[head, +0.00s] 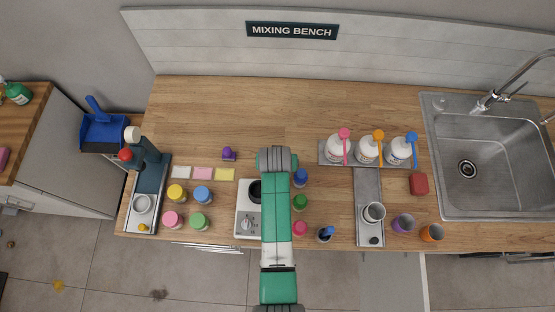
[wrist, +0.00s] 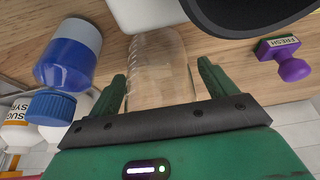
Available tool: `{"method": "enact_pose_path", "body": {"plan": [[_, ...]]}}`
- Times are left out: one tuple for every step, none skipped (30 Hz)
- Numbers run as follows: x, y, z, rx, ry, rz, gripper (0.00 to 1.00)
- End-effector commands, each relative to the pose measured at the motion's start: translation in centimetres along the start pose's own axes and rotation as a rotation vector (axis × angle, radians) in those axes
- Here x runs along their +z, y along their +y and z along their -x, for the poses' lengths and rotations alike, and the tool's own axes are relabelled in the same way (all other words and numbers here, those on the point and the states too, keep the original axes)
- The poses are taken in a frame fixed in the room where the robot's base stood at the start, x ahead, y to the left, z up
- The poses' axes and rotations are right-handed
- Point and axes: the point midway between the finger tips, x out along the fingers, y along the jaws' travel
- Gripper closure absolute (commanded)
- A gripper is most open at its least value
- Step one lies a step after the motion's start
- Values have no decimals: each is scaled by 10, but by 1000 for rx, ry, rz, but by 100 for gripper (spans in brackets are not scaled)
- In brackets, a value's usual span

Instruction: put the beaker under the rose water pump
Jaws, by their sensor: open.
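In the wrist view a clear, ribbed beaker (wrist: 160,60) stands between the two green fingers of my gripper (wrist: 162,78). The fingers are open, one on each side of it; I cannot tell whether either touches it. In the head view my arm hides the beaker and the fingertips. Three white pump bottles stand on a grey rack at the back right: one with a pink pump (head: 336,151), one with an orange pump (head: 368,151) and one with a blue pump (head: 400,151). Their labels are too small to read in the head view.
A white hotplate (head: 248,222) lies just beside my arm. A grey strip (head: 368,187) with a cup (head: 374,212) runs forward from the rack. The back-left counter is clear.

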Motion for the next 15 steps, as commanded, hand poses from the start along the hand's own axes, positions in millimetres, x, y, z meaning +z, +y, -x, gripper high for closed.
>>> {"method": "enact_pose_path", "body": {"plan": [[-2,0,4,0,1,0,16],[-2,0,7,0,1,0,16],[-2,0,13,0,3,0,16],[-2,0,19,0,3,0,16],[-2,0,26,0,4,0,16],[-2,0,37,0,4,0,16],[-2,0,45,0,4,0,16],[-2,0,53,0,5,0,16],[-2,0,63,0,4,0,16],[-2,0,71,0,3,0,16],[-2,0,78,0,3,0,16],[-2,0,87,0,4,0,16],[-2,0,93,0,4,0,16],[-2,0,99,0,3,0,16],[-2,0,105,0,2,0,16]]}}
